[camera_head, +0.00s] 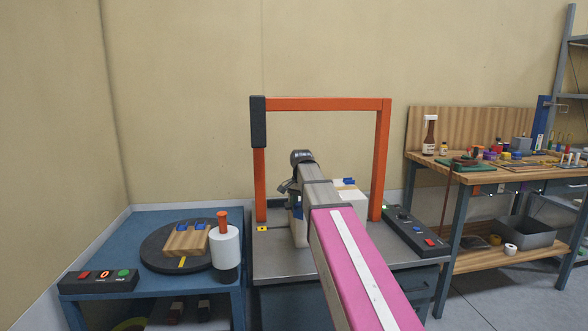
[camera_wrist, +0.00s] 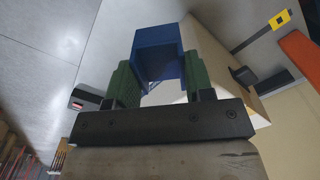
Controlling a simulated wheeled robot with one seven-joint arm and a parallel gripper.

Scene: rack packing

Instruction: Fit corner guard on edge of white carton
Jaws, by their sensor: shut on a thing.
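My gripper (camera_wrist: 157,82) is shut on a blue corner guard (camera_wrist: 160,42), which sits between its green finger pads in the wrist view. The white carton (camera_wrist: 208,40) is close beside and behind the guard there; I cannot tell whether they touch. In the head view the carton (camera_head: 352,199) stands on the grey metal table (camera_head: 275,262), partly hidden by my arm. A blue guard (camera_head: 348,181) shows on the carton's top right part. A sliver of blue (camera_head: 298,208) shows by my gripper, whose fingertips are mostly hidden.
An orange frame (camera_head: 320,104) arches over the grey table. A control box (camera_head: 416,233) sits at its right. At left, a turntable (camera_head: 160,258) carries a wooden block with blue guards (camera_head: 186,240), beside a white roll dispenser (camera_head: 225,248). A cluttered workbench (camera_head: 480,172) stands right.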

